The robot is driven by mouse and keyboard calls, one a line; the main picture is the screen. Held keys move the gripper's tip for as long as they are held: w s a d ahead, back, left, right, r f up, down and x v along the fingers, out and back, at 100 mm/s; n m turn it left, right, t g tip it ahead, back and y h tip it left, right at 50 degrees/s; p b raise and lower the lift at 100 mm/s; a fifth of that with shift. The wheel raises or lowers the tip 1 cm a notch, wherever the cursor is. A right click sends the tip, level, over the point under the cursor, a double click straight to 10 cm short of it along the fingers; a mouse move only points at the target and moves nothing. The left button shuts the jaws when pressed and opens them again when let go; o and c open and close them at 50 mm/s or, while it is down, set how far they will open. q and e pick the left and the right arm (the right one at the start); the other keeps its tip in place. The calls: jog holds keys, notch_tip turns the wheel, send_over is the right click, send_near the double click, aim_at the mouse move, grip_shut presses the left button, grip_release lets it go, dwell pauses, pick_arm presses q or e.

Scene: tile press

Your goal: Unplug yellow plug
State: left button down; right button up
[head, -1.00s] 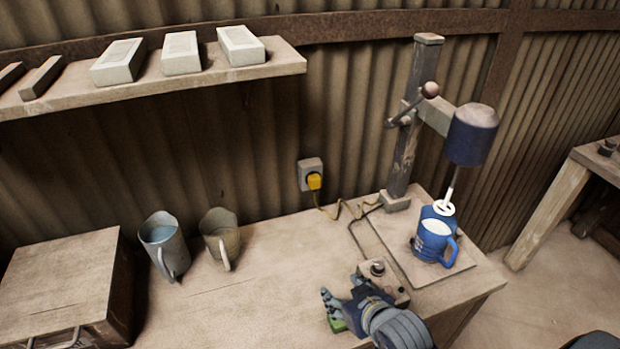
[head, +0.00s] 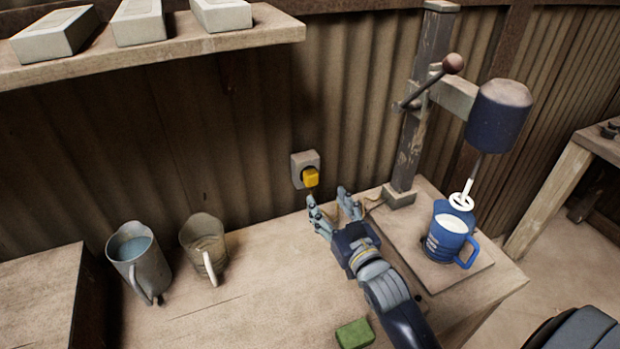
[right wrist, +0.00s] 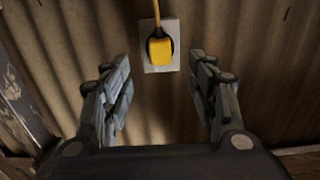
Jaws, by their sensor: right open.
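The yellow plug (head: 311,177) sits in the grey wall socket (head: 298,164) on the corrugated wall, just above the back edge of the bench. In the right wrist view the plug (right wrist: 159,50) is in the socket plate (right wrist: 154,68), with its yellow cord rising to the top of the picture. My right gripper (head: 331,199) is open and empty, below and slightly right of the plug. In the right wrist view its fingers (right wrist: 160,84) are spread to either side, with the plug ahead between them and not touched. My left gripper is not in view.
A press (head: 412,110) with a blue mug (head: 447,240) on its base stands at the right. A green block (head: 354,334) lies near the front. A shelf (head: 270,30) hangs above.

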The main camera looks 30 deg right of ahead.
aim_at(313, 181)
jog(key=w+b, duration=0.1)
jog(key=w, duration=0.3)
jog(key=shift+d+f+b, duration=0.1)
jog(key=shift+b, duration=0.25)
jog(key=w, duration=0.3)
jog(key=shift+w+d, duration=0.15)
jog(key=shift+w, duration=0.6)
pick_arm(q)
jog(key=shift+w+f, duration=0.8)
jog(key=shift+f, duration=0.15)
pick_arm(e)
jog(key=shift+w, duration=0.2)
pick_arm(q)
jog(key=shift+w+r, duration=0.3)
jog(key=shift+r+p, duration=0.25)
jog(key=shift+p, duration=0.25)
pick_arm(e)
grip_shut()
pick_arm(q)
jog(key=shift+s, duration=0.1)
